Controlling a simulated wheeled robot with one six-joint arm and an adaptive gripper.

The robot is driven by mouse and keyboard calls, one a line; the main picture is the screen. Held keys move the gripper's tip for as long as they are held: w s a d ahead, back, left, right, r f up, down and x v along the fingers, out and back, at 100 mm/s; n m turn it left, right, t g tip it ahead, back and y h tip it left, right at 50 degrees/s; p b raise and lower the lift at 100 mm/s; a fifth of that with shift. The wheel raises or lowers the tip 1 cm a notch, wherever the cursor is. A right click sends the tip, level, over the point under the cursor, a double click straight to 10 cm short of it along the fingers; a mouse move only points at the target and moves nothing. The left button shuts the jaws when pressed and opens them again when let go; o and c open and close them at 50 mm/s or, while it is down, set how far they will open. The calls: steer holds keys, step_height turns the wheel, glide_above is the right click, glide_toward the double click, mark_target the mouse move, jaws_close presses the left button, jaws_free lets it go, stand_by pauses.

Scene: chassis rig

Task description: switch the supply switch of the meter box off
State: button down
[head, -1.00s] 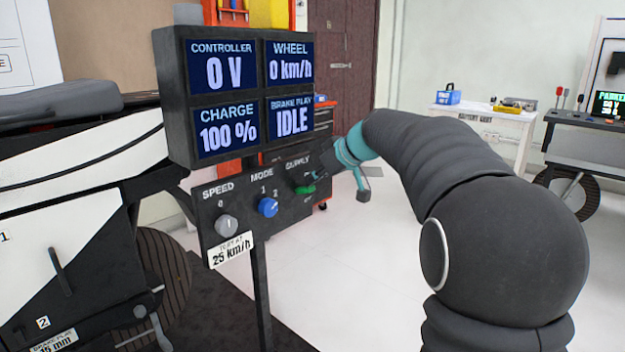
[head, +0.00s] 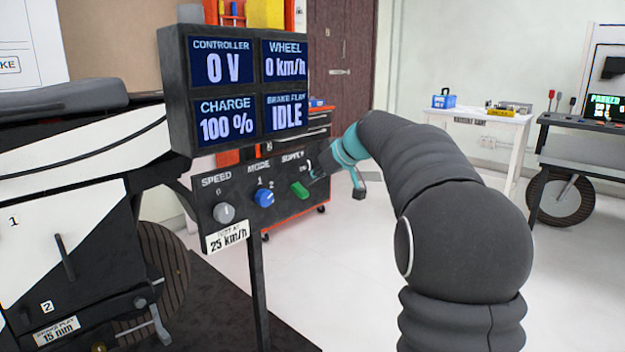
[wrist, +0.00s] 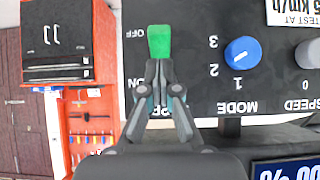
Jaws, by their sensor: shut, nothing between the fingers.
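The green supply switch (head: 300,190) is on the right of the dark control panel (head: 232,232). In the wrist view, which is upside down, the green switch (wrist: 159,41) lies beside the OFF label, and the ON label is further down the picture. My gripper (wrist: 158,66) is shut and empty, its fingertips at the ON-side end of the switch, touching or nearly so. In the head view my gripper (head: 314,176) reaches the panel from the right, and its tips are hard to make out. The display above (head: 230,90) reads controller 0 V.
The blue mode knob (head: 264,197) and grey speed knob (head: 223,212) sit left of the switch. A red tool cabinet (wrist: 90,120) stands behind the panel. A motorbike fills the left side. The floor (head: 350,270) right of the panel is clear.

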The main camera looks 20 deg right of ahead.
steer(key=shift+r, duration=0.45)
steer(key=shift+r, duration=0.15)
steer(key=s+d+r, duration=0.1)
steer(key=s+d, duration=0.5)
steer(key=s, duration=0.3)
steer(key=shift+s+r, duration=0.2)
steer(key=shift+s, duration=0.2)
